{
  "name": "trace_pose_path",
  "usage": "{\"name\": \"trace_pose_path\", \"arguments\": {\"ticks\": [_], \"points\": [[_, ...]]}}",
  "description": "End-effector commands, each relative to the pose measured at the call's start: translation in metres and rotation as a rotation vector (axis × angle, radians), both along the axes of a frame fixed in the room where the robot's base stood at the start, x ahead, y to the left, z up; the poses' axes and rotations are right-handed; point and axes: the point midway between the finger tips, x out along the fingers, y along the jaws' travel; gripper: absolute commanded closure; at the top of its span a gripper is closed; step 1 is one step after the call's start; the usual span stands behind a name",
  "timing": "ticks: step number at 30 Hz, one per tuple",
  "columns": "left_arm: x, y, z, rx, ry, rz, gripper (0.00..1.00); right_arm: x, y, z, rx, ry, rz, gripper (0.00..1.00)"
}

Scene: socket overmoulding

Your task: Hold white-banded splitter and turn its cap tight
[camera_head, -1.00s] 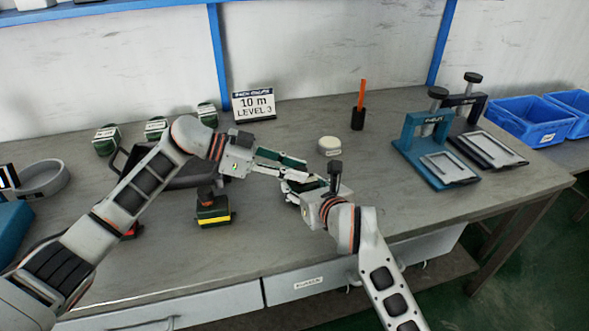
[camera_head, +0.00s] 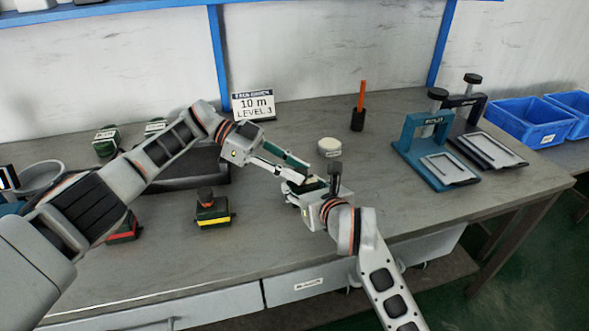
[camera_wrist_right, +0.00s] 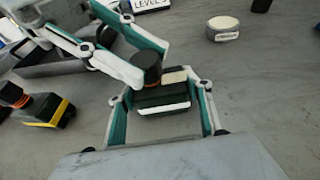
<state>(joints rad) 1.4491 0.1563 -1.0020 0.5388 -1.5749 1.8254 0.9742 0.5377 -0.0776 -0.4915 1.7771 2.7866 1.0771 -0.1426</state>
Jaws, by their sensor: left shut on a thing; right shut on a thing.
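The white-banded splitter (camera_wrist_right: 160,98) is a dark green block with a white stripe and a dark cap (camera_wrist_right: 147,66) on top, in the right wrist view. My right gripper (camera_wrist_right: 163,118) is shut on its body, one finger on each side, at table level. My left gripper (camera_wrist_right: 146,72) is shut on the cap from above left. In the head view, the splitter (camera_head: 312,185) is partly hidden by my right gripper (camera_head: 308,195), and my left gripper (camera_head: 299,172) reaches over it from the left.
A yellow-banded splitter (camera_head: 212,213) and a red-banded one (camera_head: 124,232) stand to the left. A round white labelled disc (camera_head: 329,147), an orange stick in a black holder (camera_head: 358,118) and a blue press (camera_head: 430,150) stand behind and right. The front right table is clear.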

Motion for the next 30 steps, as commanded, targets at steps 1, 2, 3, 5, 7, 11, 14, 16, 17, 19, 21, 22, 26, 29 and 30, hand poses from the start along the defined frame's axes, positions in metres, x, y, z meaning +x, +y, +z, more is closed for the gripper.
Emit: {"name": "trace_pose_path", "arguments": {"ticks": [1,2,3,5,7,11,14,16,17,19,21,22,26,29,30], "points": [[-0.0015,-0.0029,0.0038,-0.008,0.002,-0.010,0.99,-0.0004,0.0006,-0.0018,0.000,0.005,0.000,0.73],[-0.0014,-0.0029,0.0042,-0.009,0.002,-0.011,0.99,-0.0004,0.0006,-0.0018,0.000,0.005,0.000,0.73],[-0.0014,-0.0029,0.0046,-0.010,0.001,-0.012,0.99,-0.0002,0.0005,-0.0018,0.001,0.005,0.000,0.73],[-0.0013,-0.0027,0.0051,-0.011,0.001,-0.014,0.99,-0.0002,0.0004,-0.0019,0.001,0.005,0.000,0.73],[-0.0013,-0.0027,0.0056,-0.011,0.000,-0.015,0.99,-0.0002,0.0003,-0.0020,0.001,0.005,0.000,0.73],[-0.0012,-0.0027,0.0066,-0.013,0.000,-0.015,0.99,-0.0003,0.0001,-0.0024,0.001,0.006,0.000,0.73],[-0.0011,-0.0026,0.0072,-0.015,-0.001,-0.015,0.99,-0.0003,0.0000,-0.0028,0.001,0.007,-0.001,0.73],[-0.0010,-0.0027,0.0076,-0.015,-0.001,-0.015,0.99,-0.0004,-0.0002,-0.0031,0.001,0.008,-0.001,0.73],[-0.0009,-0.0027,0.0077,-0.015,-0.001,-0.015,0.70,-0.0004,-0.0002,-0.0032,0.001,0.008,-0.001,0.73],[-0.0007,-0.0024,0.0072,-0.014,-0.002,-0.014,0.59,-0.0004,-0.0003,-0.0033,0.000,0.008,-0.001,0.73],[-0.0004,-0.0018,0.0062,-0.012,-0.002,-0.013,0.59,-0.0004,-0.0004,-0.0033,0.000,0.008,-0.001,0.73],[-0.0004,-0.0015,0.0057,-0.011,-0.001,-0.012,0.59,-0.0004,-0.0004,-0.0033,0.000,0.008,-0.001,0.73],[-0.0001,-0.0008,0.0044,-0.009,-0.001,-0.011,0.59,-0.0003,-0.0005,-0.0030,0.000,0.007,-0.001,0.73],[0.0005,0.0007,0.0043,-0.008,-0.002,-0.010,0.59,-0.0003,-0.0005,-0.0029,-0.001,0.006,-0.001,0.73],[0.0012,0.0025,0.0049,-0.007,-0.002,-0.009,0.59,-0.0002,-0.0005,-0.0029,-0.001,0.006,-0.001,0.73]]}}
